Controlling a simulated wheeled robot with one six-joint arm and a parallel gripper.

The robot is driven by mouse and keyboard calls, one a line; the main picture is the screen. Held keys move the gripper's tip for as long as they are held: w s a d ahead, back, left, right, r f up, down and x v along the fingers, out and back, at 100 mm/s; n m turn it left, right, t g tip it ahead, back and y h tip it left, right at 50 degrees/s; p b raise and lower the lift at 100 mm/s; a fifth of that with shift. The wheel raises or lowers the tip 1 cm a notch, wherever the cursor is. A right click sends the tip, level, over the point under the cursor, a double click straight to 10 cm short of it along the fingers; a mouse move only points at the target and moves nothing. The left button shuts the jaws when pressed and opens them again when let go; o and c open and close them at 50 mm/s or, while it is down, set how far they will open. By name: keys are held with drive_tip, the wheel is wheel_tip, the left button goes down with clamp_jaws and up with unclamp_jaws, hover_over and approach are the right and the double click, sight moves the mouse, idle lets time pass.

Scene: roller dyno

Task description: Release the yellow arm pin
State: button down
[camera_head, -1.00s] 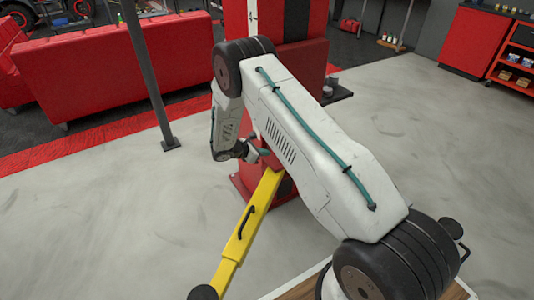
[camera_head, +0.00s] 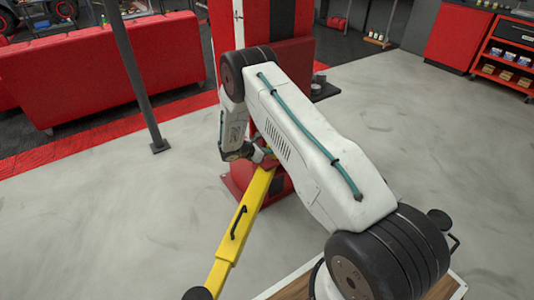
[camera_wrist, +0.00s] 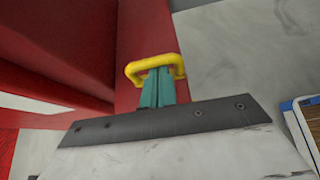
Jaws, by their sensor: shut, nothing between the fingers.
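The yellow pin handle (camera_wrist: 180,70) is a U-shaped loop in the wrist view, standing against the red surface of the lift. My gripper (camera_wrist: 157,74) has teal fingers that are shut and empty. In the picture their tips overlap the loop's opening, just below its top bar; I cannot tell whether they touch it. In the head view the gripper's tip shows near the inner end of the yellow lift arm (camera_head: 243,222), by the red post, partly behind my own arm. The pin handle cannot be made out there.
The red lift post (camera_head: 226,35) stands behind my arm. A dark pole (camera_head: 133,75) stands to its left, near a red cabinet (camera_head: 115,75). The yellow arm carries a black handle (camera_head: 238,222). Grey floor (camera_head: 420,140) is clear on the right.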

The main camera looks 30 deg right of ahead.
wheel_tip(320, 180, up, 3)
drive_tip(key=shift+f, duration=0.1)
drive_tip(key=v, duration=1)
drive_tip(key=shift+f, duration=0.1)
idle(0.5)
drive_tip(key=s+m+g, duration=0.2)
drive_tip(key=s+m, duration=0.1)
drive_tip(key=s, duration=0.3)
drive_tip(key=s+a+r+m+t+y, duration=0.1)
drive_tip(key=s+a+r+m+y, duration=0.3)
drive_tip(key=s+r, duration=0.8)
drive_tip(key=s+a+r+m+t+y, duration=0.1)
drive_tip(key=s+a+r+m+y, duration=0.3)
drive_tip(key=s+r, duration=0.9)
drive_tip(key=s+a+r+m+y, duration=0.3)
drive_tip(key=s+r+m, duration=0.4)
drive_tip(key=s+r, duration=0.5)
drive_tip(key=shift+s+a+r+t+y, duration=0.25)
drive_tip(key=shift+s+a+t+y, duration=0.15)
drive_tip(key=shift+s+a, duration=0.4)
